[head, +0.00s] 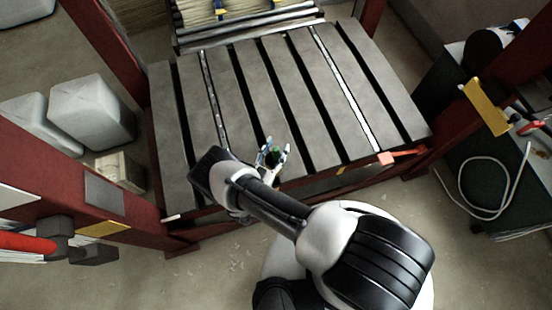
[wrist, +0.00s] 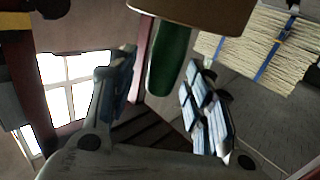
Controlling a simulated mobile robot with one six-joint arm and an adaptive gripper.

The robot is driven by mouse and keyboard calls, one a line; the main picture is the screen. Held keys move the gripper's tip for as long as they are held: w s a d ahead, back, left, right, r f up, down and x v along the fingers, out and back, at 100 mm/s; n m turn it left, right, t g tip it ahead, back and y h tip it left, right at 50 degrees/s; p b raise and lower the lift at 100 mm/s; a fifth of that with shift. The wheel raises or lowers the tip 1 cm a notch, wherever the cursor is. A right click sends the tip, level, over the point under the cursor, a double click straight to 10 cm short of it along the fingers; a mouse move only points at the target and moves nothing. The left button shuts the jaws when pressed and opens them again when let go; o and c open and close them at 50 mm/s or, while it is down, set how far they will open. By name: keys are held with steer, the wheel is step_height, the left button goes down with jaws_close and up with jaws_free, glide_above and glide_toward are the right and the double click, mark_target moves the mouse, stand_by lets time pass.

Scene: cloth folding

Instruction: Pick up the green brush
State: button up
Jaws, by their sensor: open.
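The green brush (wrist: 170,52) shows large in the wrist view at top centre, with a green handle below a wider brown part cut off by the top edge. My gripper (wrist: 167,80) is open, one finger on each side of the handle, with visible gaps to both. In the head view the brush is a small green spot (head: 273,153) between the fingers of my gripper (head: 273,147), over the near edge of the slatted table (head: 300,120). The brush's far side and what it rests on are hidden.
A bundle of pale strips with blue straps (head: 240,10) lies behind. The slatted top beyond my gripper is clear.

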steer(key=shift+c, duration=0.4)
jaws_close()
